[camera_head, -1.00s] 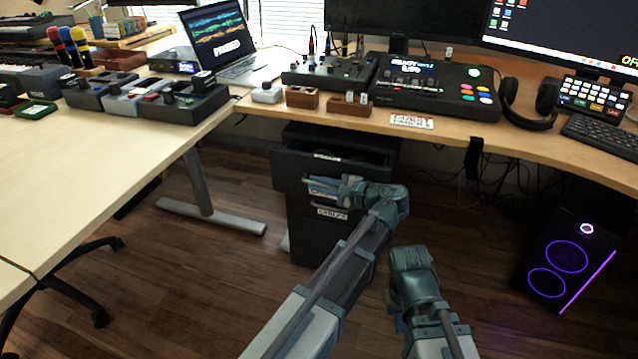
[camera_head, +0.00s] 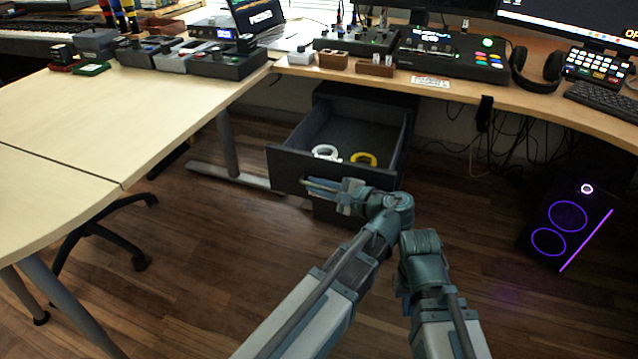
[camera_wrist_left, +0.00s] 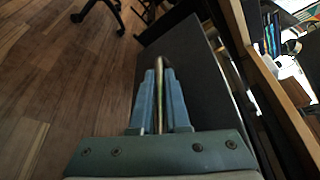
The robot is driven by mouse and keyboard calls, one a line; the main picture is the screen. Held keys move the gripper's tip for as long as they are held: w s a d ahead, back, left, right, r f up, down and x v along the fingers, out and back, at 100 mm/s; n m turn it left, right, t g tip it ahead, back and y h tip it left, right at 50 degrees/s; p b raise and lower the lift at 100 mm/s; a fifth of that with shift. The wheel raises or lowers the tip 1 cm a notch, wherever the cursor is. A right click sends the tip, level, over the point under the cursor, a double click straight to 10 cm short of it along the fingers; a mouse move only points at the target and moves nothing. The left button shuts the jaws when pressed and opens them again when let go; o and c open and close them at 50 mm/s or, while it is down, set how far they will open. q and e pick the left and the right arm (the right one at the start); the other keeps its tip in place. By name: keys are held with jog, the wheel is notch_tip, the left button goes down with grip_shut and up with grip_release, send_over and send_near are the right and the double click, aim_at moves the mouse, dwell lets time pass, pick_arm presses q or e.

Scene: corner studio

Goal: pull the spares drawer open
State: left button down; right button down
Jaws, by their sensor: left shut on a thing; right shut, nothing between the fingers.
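The top drawer of the dark cabinet under the desk is the spares drawer (camera_head: 320,172); it stands well open. A white ring (camera_head: 325,152) and a yellow ring (camera_head: 363,159) lie inside it. My left gripper (camera_head: 312,186) is at the drawer's front face, shut on the drawer handle. In the left wrist view, the thin handle (camera_wrist_left: 158,72) runs between the closed fingers, beside the dark drawer front (camera_wrist_left: 195,75). The handle is mostly hidden in the head view. My right arm is bent just right of the left arm; its fingers do not show.
The wooden desk (camera_head: 455,92) overhangs the cabinet, with audio gear on top. A pale table (camera_head: 100,120) stands left, its metal leg near the drawer. A black computer tower (camera_head: 570,225) with purple lights stands right. Floor in front of the drawer is clear at left.

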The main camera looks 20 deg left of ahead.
pick_arm(q)
jog(key=shift+s, duration=0.25)
pick_arm(e)
jog(key=shift+s, duration=0.15)
pick_arm(q)
jog(key=c, duration=1.2)
grip_release()
jog(key=shift+d, duration=0.15)
pick_arm(e)
jog(key=shift+d, duration=0.15)
